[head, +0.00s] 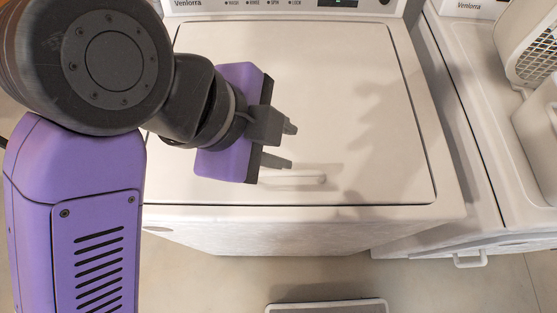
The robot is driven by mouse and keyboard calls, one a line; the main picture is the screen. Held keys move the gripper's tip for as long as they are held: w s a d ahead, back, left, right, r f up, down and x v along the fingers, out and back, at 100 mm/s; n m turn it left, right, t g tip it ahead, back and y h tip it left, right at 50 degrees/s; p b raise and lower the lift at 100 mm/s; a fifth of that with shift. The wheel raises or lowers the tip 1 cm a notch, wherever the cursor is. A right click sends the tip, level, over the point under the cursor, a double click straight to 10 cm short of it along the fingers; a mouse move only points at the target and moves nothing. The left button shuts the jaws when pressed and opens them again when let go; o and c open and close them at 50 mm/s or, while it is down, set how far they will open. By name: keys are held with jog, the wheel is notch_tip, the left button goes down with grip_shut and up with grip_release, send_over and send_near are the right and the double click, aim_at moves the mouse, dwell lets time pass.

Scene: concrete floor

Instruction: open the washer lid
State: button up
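The white washer (250,237) stands in front of me in the head view, with its control panel along the top edge. Its lid (330,85) lies flat and shut, outlined by a dark seam. A pale bar handle (300,180) sits near the lid's front edge. My gripper (290,146) is over the left-middle of the lid, just behind and left of the handle in the picture. Its two grey fingers point right and are apart, with nothing between them. The exact height above the lid is hard to tell.
A second white machine (470,130) stands close on the right, with a pale slatted basket (530,50) and another light container on it. A grey-topped, white-rimmed object (328,307) is on the floor in front. The lid's right half is clear.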

aim_at(293, 173)
jog(key=shift+s+d+f+n+g+y, duration=0.15)
jog(key=shift+d+f+n, duration=0.2)
jog(key=shift+f, duration=1)
jog(key=shift+d+f+n+g+y, duration=0.15)
jog(key=shift+f+n, duration=0.3)
jog(key=shift+f, duration=0.95)
jog(key=shift+s+d+f+n+g+y, duration=0.15)
jog(key=shift+f+n, duration=0.25)
jog(key=shift+f, duration=0.95)
grip_shut()
